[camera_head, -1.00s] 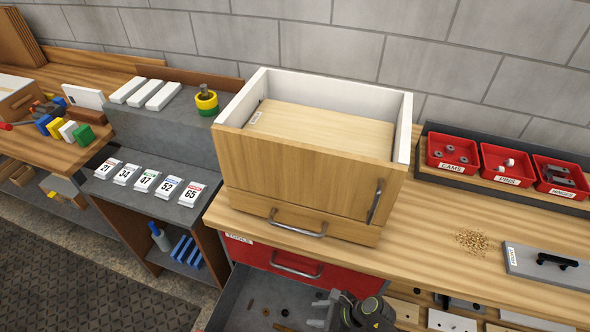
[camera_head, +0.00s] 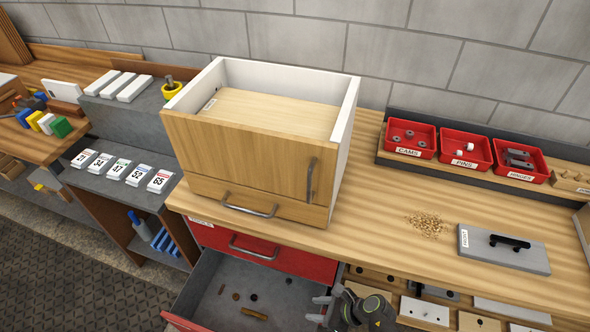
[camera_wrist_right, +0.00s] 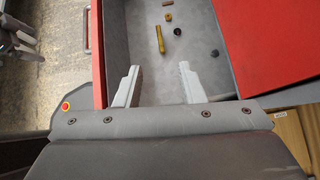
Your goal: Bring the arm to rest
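My right gripper (camera_head: 322,308) is at the bottom of the head view, over the right side of the open drawer (camera_head: 197,290). In the right wrist view its two pale fingers (camera_wrist_right: 158,84) stand well apart with nothing between them. Beyond them lie a brass rod (camera_wrist_right: 160,38) and small dark parts on the drawer floor. My left gripper does not show in the head view. A grey mechanism at the upper left edge of the wrist view cannot be identified surely.
A wooden cabinet (camera_head: 240,155) with an open top stands on the workbench (camera_head: 375,215). Red bins (camera_head: 465,150), wood crumbs (camera_head: 426,225) and a grey board with a black handle (camera_head: 503,250) are to its right. Numbered cards (camera_head: 122,170) lie on the left shelf.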

